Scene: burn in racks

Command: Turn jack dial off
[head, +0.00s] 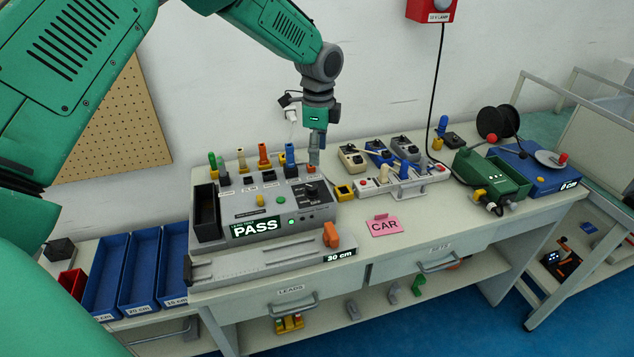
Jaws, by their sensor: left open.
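A grey tester box (262,233) stands on the bench with a green-lit PASS display (256,228). A small black dial (311,191) sits on the dark panel at its upper right; its lettering is too small to read surely, and I cannot tell its setting. My left gripper (315,160) hangs from above, fingers down, just behind and above the dial. It is open and looks apart from the dial, with nothing visible in it. My right gripper is not in view.
Several coloured plugs (264,155) stand along the tester's back edge, close to my left gripper. A power strip (402,185) and small boxes lie to the right. Blue bins (138,270) stand at the left.

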